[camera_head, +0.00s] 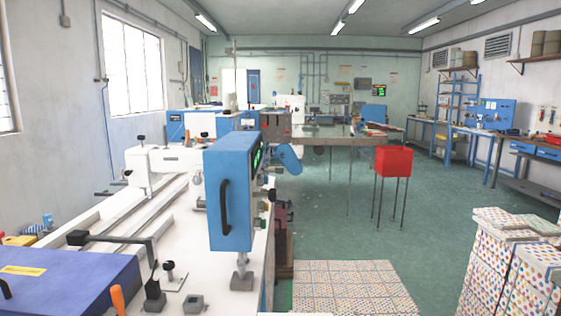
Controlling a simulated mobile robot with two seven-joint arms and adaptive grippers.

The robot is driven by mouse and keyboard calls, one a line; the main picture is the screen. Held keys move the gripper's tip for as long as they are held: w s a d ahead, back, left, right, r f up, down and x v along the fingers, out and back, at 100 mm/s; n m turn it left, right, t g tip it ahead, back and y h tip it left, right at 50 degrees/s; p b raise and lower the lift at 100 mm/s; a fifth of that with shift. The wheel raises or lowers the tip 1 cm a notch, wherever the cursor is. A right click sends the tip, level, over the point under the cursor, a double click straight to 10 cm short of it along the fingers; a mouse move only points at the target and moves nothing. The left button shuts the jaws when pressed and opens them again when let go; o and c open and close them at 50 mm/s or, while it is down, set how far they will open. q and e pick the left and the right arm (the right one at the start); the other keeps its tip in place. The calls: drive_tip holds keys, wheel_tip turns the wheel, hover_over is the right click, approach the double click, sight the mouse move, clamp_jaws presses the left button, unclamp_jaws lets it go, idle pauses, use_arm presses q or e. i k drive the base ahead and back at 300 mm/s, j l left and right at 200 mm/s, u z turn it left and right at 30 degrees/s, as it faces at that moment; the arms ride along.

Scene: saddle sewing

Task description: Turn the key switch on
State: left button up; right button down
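A blue control box (231,192) stands upright on a grey post at the near right edge of the white sewing machine bed. It has a black handle on the side facing me. Its panel faces right and shows edge-on, with a green display (258,158) and several dark knobs or buttons (271,194) sticking out. I cannot tell which of these is the key switch or how it is set. Neither of my grippers is in view.
The white machine bed (120,215) fills the left, with a blue housing (70,285) at the lower left. A red bin (393,161) on thin legs stands right of centre. Patterned stacks (530,270) stand at the lower right. Green floor (330,225) right of the box is clear.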

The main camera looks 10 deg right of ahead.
sight(263, 170)
drive_tip(key=l+u, duration=0.15)
drive_tip(key=l, duration=0.15)
drive_tip(key=k+l+u, duration=0.1)
drive_tip(key=l, duration=0.2)
drive_tip(key=l+u, duration=0.4)
drive_tip(key=l, duration=0.55)
drive_tip(key=i+l+u, duration=0.2)
drive_tip(key=l, duration=0.25)
drive_tip(key=l+u, duration=0.15)
drive_tip(key=l, duration=0.35)
drive_tip(key=i+l+u, duration=0.1)
drive_tip(key=l, duration=0.2)
drive_tip(key=i+l+u, duration=0.15)
drive_tip(key=l, duration=0.15)
drive_tip(key=l+u, duration=0.1)
drive_tip(key=l, duration=0.2)
drive_tip(key=i+l+u, duration=0.45)
drive_tip(key=l, duration=0.75)
drive_tip(key=i+l+u, duration=0.1)
drive_tip(key=l+u, duration=0.35)
drive_tip(key=l, duration=0.8)
drive_tip(key=l+u, duration=0.4)
drive_tip(key=l, duration=0.9)
drive_tip(key=k, duration=0.05)
